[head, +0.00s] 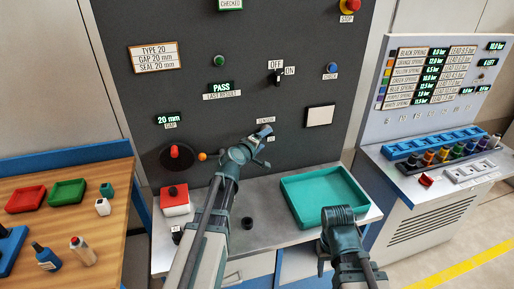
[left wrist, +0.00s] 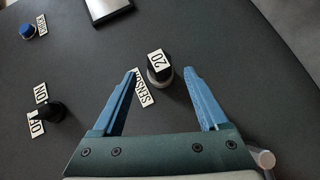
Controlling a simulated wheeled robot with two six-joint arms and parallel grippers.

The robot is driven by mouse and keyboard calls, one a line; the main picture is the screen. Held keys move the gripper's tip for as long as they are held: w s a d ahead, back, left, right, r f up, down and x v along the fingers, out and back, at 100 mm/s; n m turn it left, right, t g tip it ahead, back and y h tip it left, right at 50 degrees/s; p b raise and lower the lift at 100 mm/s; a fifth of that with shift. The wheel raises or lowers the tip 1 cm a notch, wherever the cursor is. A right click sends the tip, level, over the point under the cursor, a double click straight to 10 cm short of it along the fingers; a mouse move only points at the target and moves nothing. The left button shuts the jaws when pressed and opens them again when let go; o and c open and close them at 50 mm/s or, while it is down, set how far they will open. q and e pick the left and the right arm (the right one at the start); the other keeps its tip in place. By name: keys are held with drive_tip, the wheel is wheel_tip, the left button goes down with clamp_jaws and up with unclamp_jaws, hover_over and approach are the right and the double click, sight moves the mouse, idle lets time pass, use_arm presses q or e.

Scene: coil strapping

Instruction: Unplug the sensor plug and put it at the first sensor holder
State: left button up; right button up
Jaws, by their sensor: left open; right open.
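The sensor plug (left wrist: 158,68) is a black knob marked 20, seated in a light round socket on the dark panel beside the SENSOR label (left wrist: 142,88). My left gripper (left wrist: 162,82) is open, its blue fingers pointing at the panel with one fingertip on each side of the plug, apart from it. In the head view my left gripper (head: 263,146) is close to the panel and hides the plug. My right gripper (head: 338,214) is open and empty near the front of the teal tray. I cannot tell which thing is the first sensor holder.
The teal tray (head: 288,187) lies empty on the metal bench. A red button box (head: 175,200) and a small black cylinder (head: 247,223) stand on the bench. The panel has an OFF/ON switch (head: 278,78) and a blue button (head: 331,68). A second station with racks stands right.

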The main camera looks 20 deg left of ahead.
sight(267, 138)
use_arm(q)
drive_tip(key=shift+b+x, duration=0.3)
drive_tip(key=shift+x, duration=1.45)
clamp_jaws()
drive_tip(key=shift+s+d, duration=0.35)
drive_tip(key=shift+s, duration=0.25)
idle(0.9)
drive_tip(key=c, duration=0.7)
unclamp_jaws()
drive_tip(key=shift+w, duration=0.1)
clamp_jaws()
